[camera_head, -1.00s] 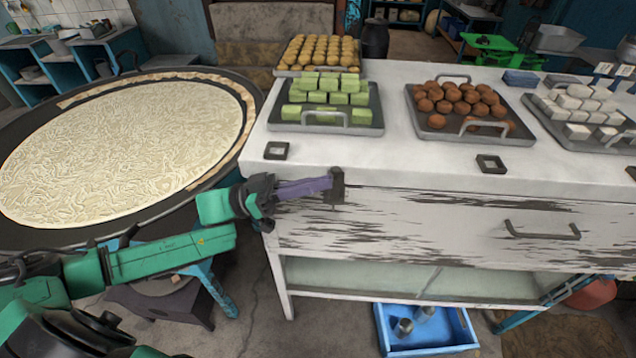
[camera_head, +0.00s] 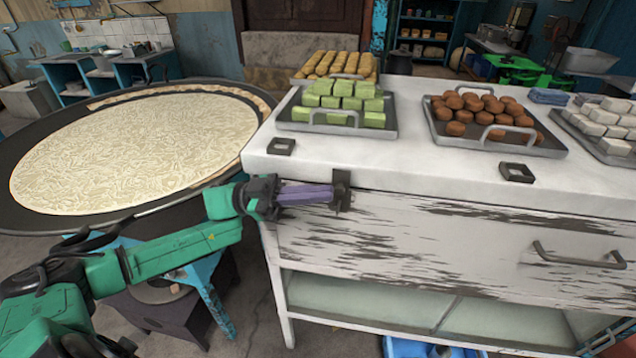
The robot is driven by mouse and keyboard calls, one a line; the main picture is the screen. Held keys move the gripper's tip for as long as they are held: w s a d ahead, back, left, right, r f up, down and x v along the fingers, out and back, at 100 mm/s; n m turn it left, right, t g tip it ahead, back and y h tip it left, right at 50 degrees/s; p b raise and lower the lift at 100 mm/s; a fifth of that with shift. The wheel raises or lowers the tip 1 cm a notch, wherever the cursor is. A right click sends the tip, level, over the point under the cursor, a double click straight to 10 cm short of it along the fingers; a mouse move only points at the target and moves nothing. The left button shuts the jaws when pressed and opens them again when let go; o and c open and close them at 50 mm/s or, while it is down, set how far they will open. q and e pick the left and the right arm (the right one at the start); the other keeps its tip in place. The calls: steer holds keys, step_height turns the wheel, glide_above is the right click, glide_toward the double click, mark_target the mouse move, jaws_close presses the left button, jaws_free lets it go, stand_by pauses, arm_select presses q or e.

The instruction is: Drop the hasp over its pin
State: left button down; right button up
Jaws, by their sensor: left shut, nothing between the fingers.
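The dark metal hasp (camera_head: 342,190) is on the front of the worn white counter (camera_head: 450,235), just below its top edge near the left end. My left gripper (camera_head: 330,194), with purple fingers, is shut and its tips are at the hasp. Nothing shows between the fingers. The fingertips and hasp overlap, so I cannot tell whether they touch. The pin is not distinguishable behind the hasp and fingers. My right gripper is not in view.
Trays of green blocks (camera_head: 337,108), brown balls (camera_head: 487,115) and white blocks (camera_head: 608,120) stand on the counter. A drawer handle (camera_head: 578,257) juts out at right. A large round pan (camera_head: 135,150) stands left.

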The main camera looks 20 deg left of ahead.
arm_select(q)
steer(key=shift+d, duration=0.15)
steer(key=shift+f, duration=0.1)
stand_by(0.4)
step_height(320, 180, up, 20)
stand_by(0.3)
